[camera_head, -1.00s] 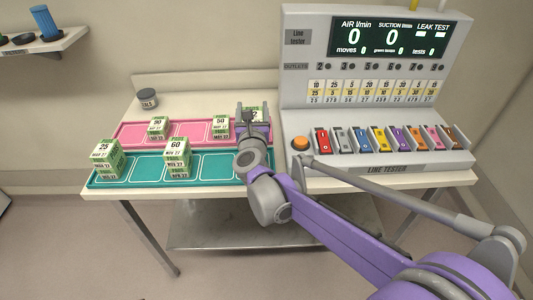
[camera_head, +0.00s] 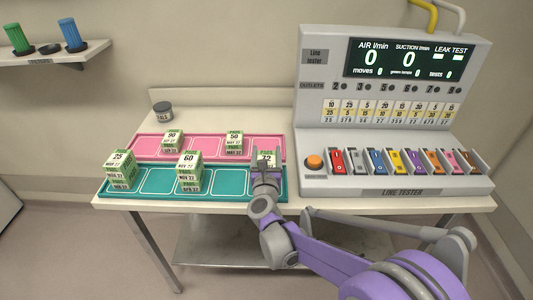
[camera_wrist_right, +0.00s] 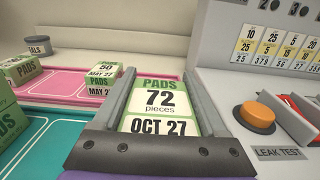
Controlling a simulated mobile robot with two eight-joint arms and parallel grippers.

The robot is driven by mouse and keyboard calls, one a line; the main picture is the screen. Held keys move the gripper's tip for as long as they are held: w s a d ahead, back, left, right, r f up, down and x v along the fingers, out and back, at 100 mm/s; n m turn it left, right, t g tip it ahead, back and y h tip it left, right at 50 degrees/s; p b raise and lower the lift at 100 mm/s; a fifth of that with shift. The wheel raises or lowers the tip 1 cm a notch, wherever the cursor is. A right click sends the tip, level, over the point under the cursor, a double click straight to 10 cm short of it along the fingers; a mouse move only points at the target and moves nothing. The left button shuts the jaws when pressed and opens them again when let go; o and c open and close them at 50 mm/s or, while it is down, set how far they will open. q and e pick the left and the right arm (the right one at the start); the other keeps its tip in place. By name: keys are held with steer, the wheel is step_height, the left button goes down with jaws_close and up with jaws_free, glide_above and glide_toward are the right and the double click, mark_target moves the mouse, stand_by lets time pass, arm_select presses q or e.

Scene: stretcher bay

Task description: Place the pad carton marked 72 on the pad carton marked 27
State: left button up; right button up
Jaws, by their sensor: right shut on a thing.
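The pad carton marked 72 (camera_head: 266,156) is green and white, at the right end of the pink tray. My right gripper (camera_head: 265,168) is shut on it from the front. In the right wrist view the 72 carton (camera_wrist_right: 158,103), dated OCT 27, lies between both fingers of the gripper (camera_wrist_right: 160,88). Whether its underside touches the tray is hidden. No carton with a large 27 is legible; several bear dates ending in 27. Cartons marked 25 (camera_head: 119,161) and 60 (camera_head: 189,160) top stacks on the teal tray. My left gripper is out of view.
The pink tray (camera_head: 204,145) also holds cartons marked 90 (camera_head: 172,138) and 50 (camera_head: 234,139). The teal tray (camera_head: 148,181) has bare compartments. The line tester (camera_head: 392,185), with an orange button (camera_head: 314,162), stands close on the right. A grey jar (camera_head: 163,111) is behind.

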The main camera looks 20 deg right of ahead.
steer(key=shift+f, duration=0.1)
steer(key=o, duration=1.5)
steer(key=shift+r, duration=0.2)
steer(key=s+a+r+n+y, duration=0.1)
steer(key=s+a+n+y, duration=0.25)
steer(key=s+n, duration=0.35)
steer(key=s+a+n+y, duration=0.3)
steer(key=s+a+n, duration=0.1)
steer(key=s+n, duration=0.3)
steer(key=s+d+f+n+g, duration=0.2)
steer(key=s+f+n+g, duration=0.2)
steer(key=s+n, duration=0.3)
steer(key=s+d+f+n+g+h, duration=0.1)
steer(key=s+d+f+n+g, duration=0.2)
steer(key=s+f+n, duration=0.3)
steer(key=s+d+f+n+g, duration=0.3)
steer(key=s+f+n+g, duration=0.1)
steer(key=s+n, duration=0.6)
steer(key=shift+f+n+g+b, duration=0.4)
steer(key=shift+n+g, duration=0.3)
steer(key=shift+n, duration=0.4)
